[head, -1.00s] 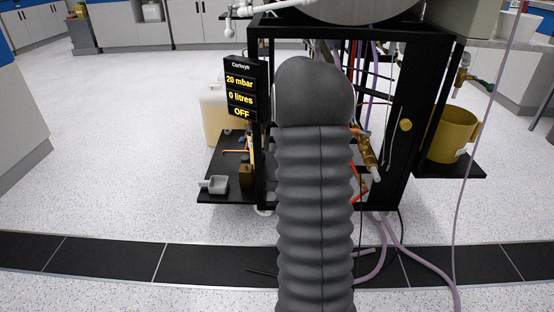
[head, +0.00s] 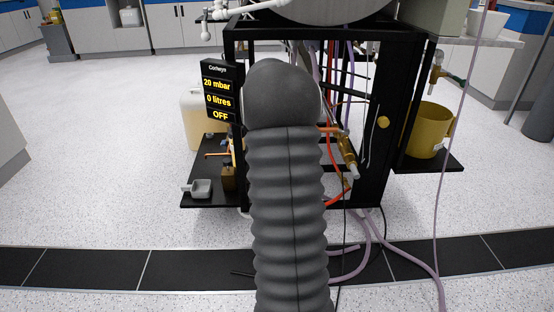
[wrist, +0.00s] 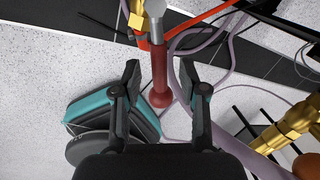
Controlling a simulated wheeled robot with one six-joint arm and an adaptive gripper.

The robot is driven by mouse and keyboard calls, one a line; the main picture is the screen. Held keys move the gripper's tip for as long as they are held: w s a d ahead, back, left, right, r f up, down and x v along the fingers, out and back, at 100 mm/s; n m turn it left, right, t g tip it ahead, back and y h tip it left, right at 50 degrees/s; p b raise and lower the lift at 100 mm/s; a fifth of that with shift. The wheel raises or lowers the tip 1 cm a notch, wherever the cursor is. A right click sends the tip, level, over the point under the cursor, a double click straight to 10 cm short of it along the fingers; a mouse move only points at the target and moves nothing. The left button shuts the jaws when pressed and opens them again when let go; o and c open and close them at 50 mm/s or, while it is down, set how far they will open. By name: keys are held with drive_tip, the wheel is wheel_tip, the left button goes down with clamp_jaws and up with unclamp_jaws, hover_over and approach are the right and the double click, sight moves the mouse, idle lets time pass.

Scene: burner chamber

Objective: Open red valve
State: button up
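In the wrist view my gripper (wrist: 160,72) is open, with one finger on each side of a red rod-shaped valve handle (wrist: 160,88). The handle has a rounded red end and a silver stem at the top of the picture, beside a brass fitting (wrist: 138,14). A gap shows between each finger and the handle; I cannot tell their difference in depth. In the head view my arm hides the gripper, and I cannot make out the red handle. A brass valve (head: 347,152) shows on the black frame just right of my arm.
The black frame (head: 376,150) carries a display (head: 222,92) reading 20 mbar, 0 litres, OFF. A yellow jug (head: 428,130) stands on its right shelf. Purple hoses (head: 392,248) trail on the floor. Another brass fitting (wrist: 285,128) lies right of my gripper in the wrist view.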

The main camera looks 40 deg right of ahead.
wheel_tip(320, 180, up, 12)
drive_tip(key=a, duration=0.2)
drive_tip(key=shift+w, duration=0.35)
drive_tip(key=shift+a+f, duration=0.1)
